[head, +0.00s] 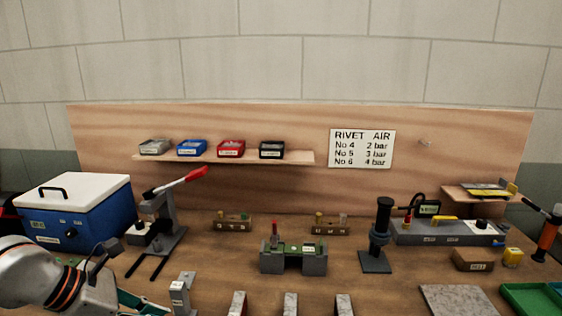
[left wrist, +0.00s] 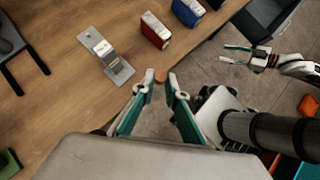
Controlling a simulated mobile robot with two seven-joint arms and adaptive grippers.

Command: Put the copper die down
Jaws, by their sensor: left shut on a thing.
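The copper die (left wrist: 160,75) is a small copper-coloured round piece between the fingertips of my left gripper (left wrist: 161,82) in the left wrist view. The gripper is shut on it and holds it near the bench's front edge. In the head view my left arm comes in at the lower left, with only part of its teal fingers showing at the bottom edge; the die cannot be made out there. My right gripper (left wrist: 229,54) shows in the left wrist view, open and empty over the floor, away from the bench.
A grey metal bracket (left wrist: 106,52) stands on the bench beside my left gripper; it also shows in the head view (head: 180,296). A red block (left wrist: 155,31) and a blue block (left wrist: 188,11) stand along the front edge. Bare wood (left wrist: 62,100) lies around the bracket.

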